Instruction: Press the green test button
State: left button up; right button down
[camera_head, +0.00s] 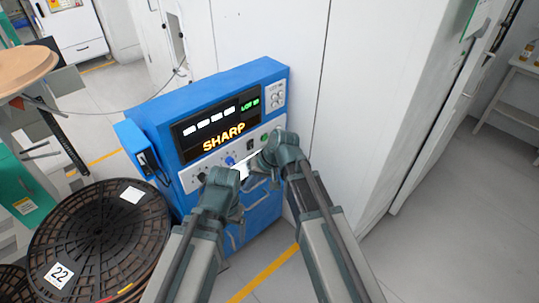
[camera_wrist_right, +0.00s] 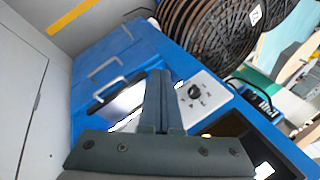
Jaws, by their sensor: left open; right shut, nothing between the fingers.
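The blue test station (camera_head: 160,112) stands against the white cabinets, with a lit display reading SHARP (camera_head: 223,137). Below the display runs a pale control strip (camera_head: 190,180) with knobs and switches. A small green button (camera_head: 265,138) shows on this strip, just above my right gripper (camera_head: 256,161). My right gripper is shut and empty, close in front of the strip; whether it touches cannot be told. In the right wrist view, its closed fingers (camera_wrist_right: 160,100) lie over the strip and the green button is not seen. My left gripper (camera_head: 241,170) is open and empty, lower left of the right one.
A blue knob (camera_head: 230,161) is left of the green button. Black slotted reels (camera_head: 98,245) stand at the lower left; they also show in the right wrist view (camera_wrist_right: 215,35). A round tan disc (camera_head: 25,68) is at the upper left. Grey floor (camera_head: 440,240) is clear at right.

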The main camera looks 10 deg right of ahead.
aim_at(265, 138)
jog(key=w+d+f+m+t+y+b, duration=0.1)
jog(key=w+f+m+t+y+b, duration=0.15)
jog(key=w+f+b, duration=0.3)
pick_arm(q)
notch_tip(265, 138, down, 27)
jog(key=b, duration=1.9)
jog(key=shift+a+r, duration=0.15)
jog(key=shift+a, duration=0.15)
pick_arm(e)
jog(key=w+d+f+m+t+y, duration=0.1)
jog(key=w+d+m+t, duration=0.3)
jog(key=d, duration=0.4)
jog(key=w+d+m+t+y, duration=0.1)
jog(key=w+d+m+t, duration=0.4)
jog(key=d, duration=0.4)
jog(key=shift+w+d+f+t, duration=0.35)
jog(key=shift+w+t, duration=0.3)
jog(key=shift+t, duration=0.3)
pick_arm(q)
jog(key=shift+s, duration=0.1)
pick_arm(e)
jog(key=shift+a+y, duration=0.1)
jog(key=shift+y, duration=0.15)
jog(key=x, duration=1.4)
jog(key=shift+f, duration=0.2)
